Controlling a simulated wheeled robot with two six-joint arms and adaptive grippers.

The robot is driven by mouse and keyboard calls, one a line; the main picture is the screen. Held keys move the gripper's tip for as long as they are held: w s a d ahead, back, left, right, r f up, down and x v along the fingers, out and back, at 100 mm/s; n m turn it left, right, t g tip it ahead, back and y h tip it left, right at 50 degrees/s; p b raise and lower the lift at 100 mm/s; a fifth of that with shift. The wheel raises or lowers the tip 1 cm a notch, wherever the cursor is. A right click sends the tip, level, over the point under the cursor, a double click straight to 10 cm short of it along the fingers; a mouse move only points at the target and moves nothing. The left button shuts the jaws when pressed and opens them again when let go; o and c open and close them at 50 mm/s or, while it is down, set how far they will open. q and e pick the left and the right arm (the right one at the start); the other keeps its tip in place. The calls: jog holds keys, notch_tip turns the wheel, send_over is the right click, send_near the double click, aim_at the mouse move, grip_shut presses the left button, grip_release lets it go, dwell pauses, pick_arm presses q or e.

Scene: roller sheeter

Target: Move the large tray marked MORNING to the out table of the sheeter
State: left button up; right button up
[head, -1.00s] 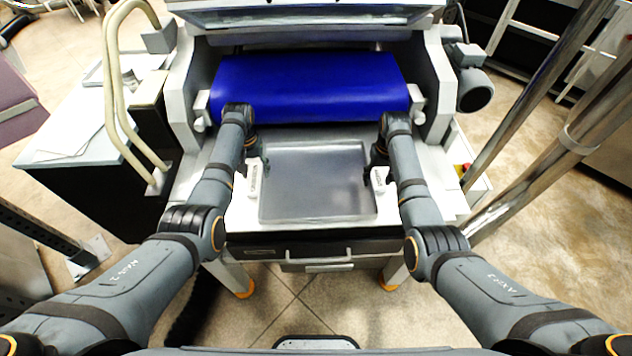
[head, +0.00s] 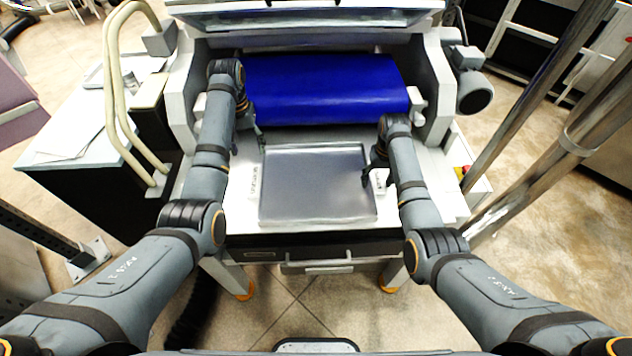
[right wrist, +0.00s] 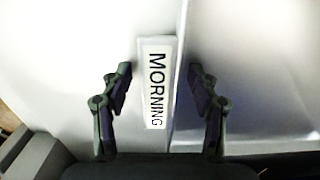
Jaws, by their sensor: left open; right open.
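The large grey tray (head: 316,185) lies flat on the white out table (head: 432,203) in front of the sheeter's blue roller cover (head: 325,88). White label tabs show at its left side (head: 252,184) and right side (head: 379,181). In the right wrist view the right label (right wrist: 155,85) reads MORNING. My right gripper (head: 375,166) is open, its fingers on either side of that label and the tray's edge (right wrist: 181,70); contact is unclear. My left gripper (head: 258,134) is open and empty, above and behind the tray's left back corner.
The sheeter's grey side housings (head: 438,85) flank the roller cover. A side table with papers (head: 70,135) and curved beige tubes (head: 112,80) stand at the left. Metal poles (head: 540,95) rise at the right.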

notch_tip(320, 180, up, 12)
dwell(0.5)
dwell(0.4)
